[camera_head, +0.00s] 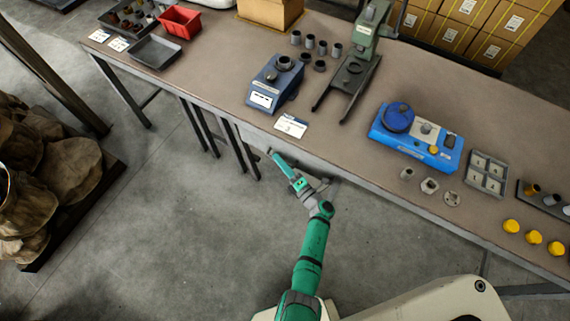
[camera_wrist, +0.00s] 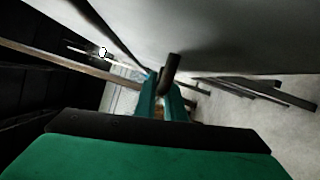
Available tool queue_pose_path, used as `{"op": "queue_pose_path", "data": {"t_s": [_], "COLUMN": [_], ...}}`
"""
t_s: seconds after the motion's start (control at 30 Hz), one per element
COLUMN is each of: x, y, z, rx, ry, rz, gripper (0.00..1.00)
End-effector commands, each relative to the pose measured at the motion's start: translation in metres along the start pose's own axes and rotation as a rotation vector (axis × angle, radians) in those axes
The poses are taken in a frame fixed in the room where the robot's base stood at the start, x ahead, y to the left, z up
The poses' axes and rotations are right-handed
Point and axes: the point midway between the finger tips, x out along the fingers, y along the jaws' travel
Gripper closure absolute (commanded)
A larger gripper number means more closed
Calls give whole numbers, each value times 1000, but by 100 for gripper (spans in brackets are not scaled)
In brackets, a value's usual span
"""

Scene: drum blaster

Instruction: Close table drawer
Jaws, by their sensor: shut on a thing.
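The long brown-topped table (camera_head: 215,55) runs across the head view. Its drawer lies under the front edge and is mostly hidden there by the tabletop and my arm. My gripper (camera_head: 273,155) is below that edge, near the middle of the table. In the wrist view my green gripper fingers (camera_wrist: 166,98) are shut on a dark handle (camera_wrist: 171,68), which stands up between them. A pale grey surface (camera_wrist: 235,40) fills the top right behind the handle; it may be the drawer's face. I cannot tell how far the drawer is open.
A blue scale-like device (camera_head: 275,83), a green press (camera_head: 365,50) and a bright blue machine (camera_head: 415,137) stand on the table. Dark table legs (camera_head: 222,130) are left of my gripper. Brown sacks (camera_head: 70,170) lie at far left. The floor between is clear.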

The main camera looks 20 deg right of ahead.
Motion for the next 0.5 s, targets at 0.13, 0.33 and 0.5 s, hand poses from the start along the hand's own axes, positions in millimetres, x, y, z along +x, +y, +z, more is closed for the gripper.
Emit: {"op": "queue_pose_path", "data": {"t_s": [0.13, 0.33, 0.5], "x": [2, 2, 2], "y": [-1, -1, -1], "z": [2, 4, 3], "rx": [2, 2, 1], "ry": [-3, -7, -4], "rz": [-3, -4, -3], "gripper": [100, 81, 72]}}
